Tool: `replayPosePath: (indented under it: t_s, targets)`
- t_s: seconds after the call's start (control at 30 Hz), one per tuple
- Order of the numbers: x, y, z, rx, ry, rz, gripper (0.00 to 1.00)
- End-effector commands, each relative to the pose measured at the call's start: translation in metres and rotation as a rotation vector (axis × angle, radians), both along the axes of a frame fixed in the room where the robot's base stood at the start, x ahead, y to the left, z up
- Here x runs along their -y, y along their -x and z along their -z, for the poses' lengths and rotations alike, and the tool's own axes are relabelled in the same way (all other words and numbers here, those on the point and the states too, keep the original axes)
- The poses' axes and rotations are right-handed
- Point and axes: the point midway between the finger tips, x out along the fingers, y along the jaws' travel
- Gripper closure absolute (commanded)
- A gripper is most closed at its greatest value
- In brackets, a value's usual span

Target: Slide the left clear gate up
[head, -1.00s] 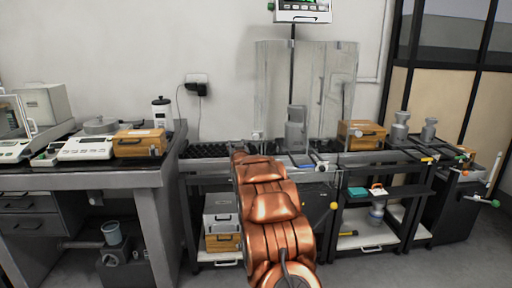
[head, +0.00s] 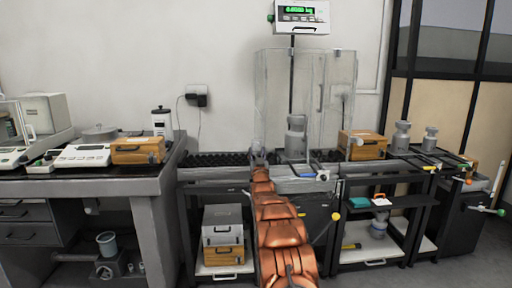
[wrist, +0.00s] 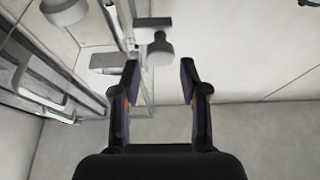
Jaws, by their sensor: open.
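The left clear gate (head: 262,100) is a transparent upright panel on the left side of the clear enclosure around the weighing spot. Its lower edge is hard to make out. A grey metal weight (head: 296,138) stands upright inside the enclosure. My copper arm reaches up to the enclosure's lower left corner, and my gripper (head: 258,156) is small and partly hidden there. In the wrist view my gripper (wrist: 160,82) is open, with nothing between its two fingers. A grey weight-like shape (wrist: 160,50) shows beyond the fingertips. I cannot tell whether the gripper touches the gate.
A black roller conveyor (head: 215,160) runs left of the enclosure. A wooden box (head: 366,146) and more metal weights (head: 401,137) stand to the right. A green-lit display (head: 301,15) hangs above on a pole. A table with balances (head: 84,155) is at the left.

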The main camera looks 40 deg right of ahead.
Motion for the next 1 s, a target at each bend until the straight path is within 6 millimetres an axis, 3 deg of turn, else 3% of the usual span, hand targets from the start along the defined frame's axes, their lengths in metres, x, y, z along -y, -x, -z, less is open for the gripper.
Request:
replayPosePath:
  t_s: [1.0]
  targets:
    - [0.027,-0.035,-0.019,0.002,0.002,0.000,0.56]
